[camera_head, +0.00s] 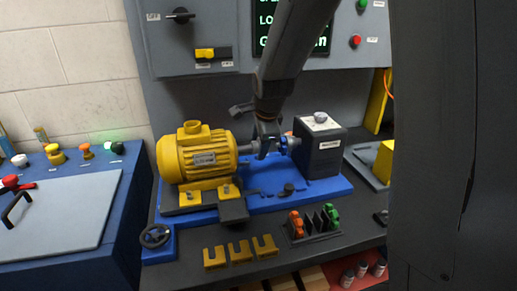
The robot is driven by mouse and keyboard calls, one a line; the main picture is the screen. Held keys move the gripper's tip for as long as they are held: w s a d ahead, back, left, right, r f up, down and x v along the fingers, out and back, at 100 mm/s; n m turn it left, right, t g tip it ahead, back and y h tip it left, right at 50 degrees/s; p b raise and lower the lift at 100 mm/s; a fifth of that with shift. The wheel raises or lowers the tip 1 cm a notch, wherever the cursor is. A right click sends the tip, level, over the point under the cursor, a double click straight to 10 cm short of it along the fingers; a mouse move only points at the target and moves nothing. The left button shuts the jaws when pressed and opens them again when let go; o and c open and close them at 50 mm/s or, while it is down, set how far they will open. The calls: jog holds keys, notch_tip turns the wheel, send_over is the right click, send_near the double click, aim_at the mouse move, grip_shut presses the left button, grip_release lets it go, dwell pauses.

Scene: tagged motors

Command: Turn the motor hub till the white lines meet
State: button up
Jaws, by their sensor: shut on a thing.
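A yellow motor (197,156) sits on a blue base plate (335,188) on the dark bench. Its shaft runs right toward a dark grey box-shaped machine (320,150). My gripper (267,148) comes down from above between motor and machine. It is shut on the motor hub, which is largely hidden behind the fingers. The white lines cannot be made out at this size.
My arm crosses the panel with knobs and a screen (290,45). Yellow U-shaped pieces (240,250) and a rack with orange and green items (313,221) lie in front. A handwheel (155,236) stands front left. A blue side bench (70,215) is at left.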

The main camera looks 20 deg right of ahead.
jog(key=shift+s+f+t+b, duration=0.15)
jog(key=shift+t+b, duration=0.45)
jog(key=shift+b, duration=1.3)
jog(key=shift+w+f+t+b, duration=0.15)
jog(key=shift+t+b, duration=0.45)
jog(key=shift+b, duration=1.3)
jog(key=shift+s+r+t+b, duration=0.1)
jog(key=shift+s+t+b, duration=0.35)
jog(key=shift+b, duration=1.95)
jog(key=shift+w, duration=0.2)
jog(key=o, duration=1.1)
jog(key=v, duration=0.8)
